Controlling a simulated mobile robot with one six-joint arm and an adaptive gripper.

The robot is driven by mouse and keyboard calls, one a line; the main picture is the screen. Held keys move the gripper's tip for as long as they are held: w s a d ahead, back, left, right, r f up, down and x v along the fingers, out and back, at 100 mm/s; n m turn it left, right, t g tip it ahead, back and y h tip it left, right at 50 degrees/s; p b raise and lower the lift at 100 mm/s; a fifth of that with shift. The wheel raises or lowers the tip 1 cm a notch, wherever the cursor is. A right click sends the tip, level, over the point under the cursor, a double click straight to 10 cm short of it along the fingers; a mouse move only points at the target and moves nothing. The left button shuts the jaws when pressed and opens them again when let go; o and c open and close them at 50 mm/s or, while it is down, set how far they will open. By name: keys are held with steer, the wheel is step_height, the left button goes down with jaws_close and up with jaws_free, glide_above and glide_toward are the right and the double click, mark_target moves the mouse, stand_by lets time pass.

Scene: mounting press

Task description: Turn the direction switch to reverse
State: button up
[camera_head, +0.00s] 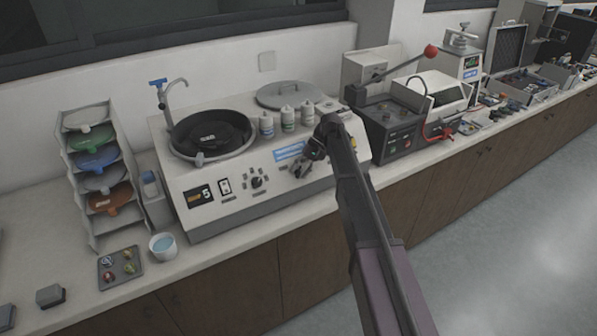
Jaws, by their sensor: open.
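A white benchtop machine (185,218) with a round dark bowl stands on the counter. Its sloped front panel carries a display (199,195) showing a 5, a white-framed switch (224,186) and a black rotary knob (257,182). Their labels are too small to read, so I cannot tell which control is the direction switch or its setting. My gripper (300,171) is open in front of the panel's right part, right of the knob and below a blue label (290,151). It hides part of the panel there. Whether it touches anything is unclear.
Several bottles (288,119) and a faucet (176,88) stand on the machine. A dark press with a red-balled lever (430,51) is to the right. A rack of colored discs (95,155), a cup (163,246) and a small tray (120,266) are left. Floor is clear at right.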

steer(key=shift+s, duration=0.15)
steer(key=shift+s+d, duration=0.35)
steer(key=s+d+f+m+t+h, duration=0.1)
steer(key=s+d+f+t+h, duration=0.1)
steer(key=s+d, duration=0.8)
steer(key=s+d+f+m+t+h, duration=0.1)
steer(key=s+d+f+t+h, duration=0.1)
steer(key=s+d, duration=0.9)
steer(key=s+t+h, duration=0.1)
steer(key=s+h, duration=0.1)
steer(key=s, duration=0.3)
steer(key=shift+d+f, duration=0.3)
stand_by(0.7)
